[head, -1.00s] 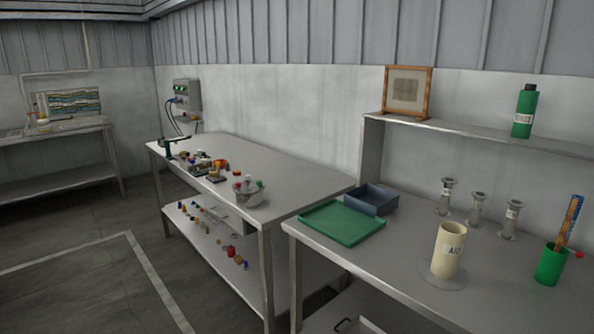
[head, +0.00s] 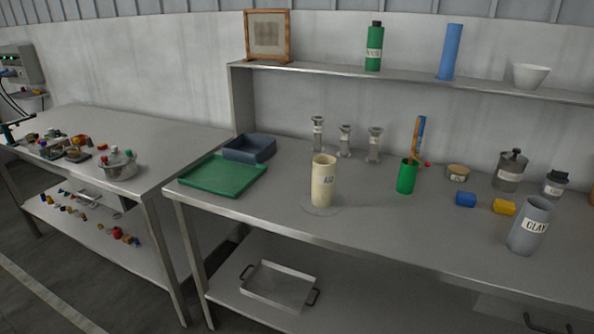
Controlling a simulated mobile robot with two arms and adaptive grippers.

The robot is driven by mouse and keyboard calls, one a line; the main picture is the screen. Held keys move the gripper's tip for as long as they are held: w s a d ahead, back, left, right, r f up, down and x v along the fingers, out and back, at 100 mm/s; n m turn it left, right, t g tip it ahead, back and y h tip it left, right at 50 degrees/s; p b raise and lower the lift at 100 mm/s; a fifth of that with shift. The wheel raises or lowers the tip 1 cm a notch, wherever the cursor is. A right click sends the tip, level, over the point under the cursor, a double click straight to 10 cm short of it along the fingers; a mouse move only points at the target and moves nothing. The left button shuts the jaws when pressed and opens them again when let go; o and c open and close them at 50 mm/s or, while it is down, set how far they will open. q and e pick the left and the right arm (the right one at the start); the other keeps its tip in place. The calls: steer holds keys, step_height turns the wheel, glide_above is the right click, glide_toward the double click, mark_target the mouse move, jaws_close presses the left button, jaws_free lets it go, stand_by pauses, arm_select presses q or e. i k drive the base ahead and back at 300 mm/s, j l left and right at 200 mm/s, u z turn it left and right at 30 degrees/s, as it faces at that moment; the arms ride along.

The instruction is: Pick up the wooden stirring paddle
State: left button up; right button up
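A green cup (head: 406,176) stands on the right-hand table with a flat upright stick (head: 418,139) in it, part orange-brown like wood and part blue. Its lower end is hidden in the cup, and I cannot tell whether it is the stirring paddle or two things side by side. No other paddle shape is clear in the head view. Neither of my grippers is in view.
A green tray (head: 222,176) and a blue-grey bin (head: 249,149) lie at the left. A grey labelled cylinder (head: 530,225) stands right. The table's front middle is clear.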

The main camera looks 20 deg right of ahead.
mark_target(418, 124)
steer(key=z, duration=1.45)
